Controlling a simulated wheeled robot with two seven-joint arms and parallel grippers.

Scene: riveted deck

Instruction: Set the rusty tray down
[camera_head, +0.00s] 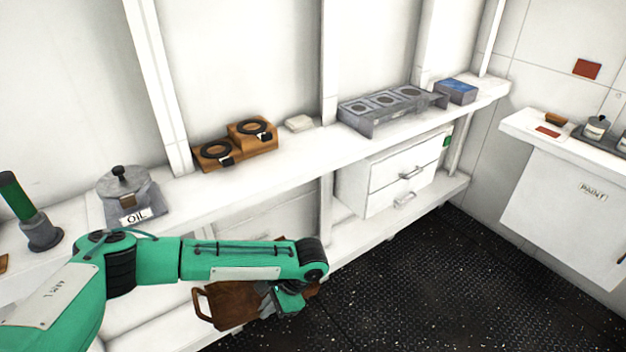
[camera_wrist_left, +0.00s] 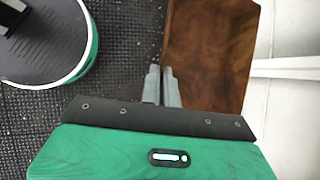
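The rusty tray (camera_head: 232,304) is brown, with a loop handle at its left end, and hangs tilted in front of the lower shelf. My left gripper (camera_head: 283,299) is at the tray's right end in the head view, partly hidden by my arm. In the left wrist view the two grey fingers (camera_wrist_left: 162,86) are close together at the edge of the tray (camera_wrist_left: 212,48), shut on it. The exact grip point is hard to see. My right gripper is not in view.
The upper shelf (camera_head: 215,196) holds an oil can on a stand (camera_head: 124,185), two brown blocks with black rings (camera_head: 250,134), a grey rack with round holes (camera_head: 385,108) and a blue-topped box (camera_head: 456,91). The dark floor (camera_head: 450,280) is clear.

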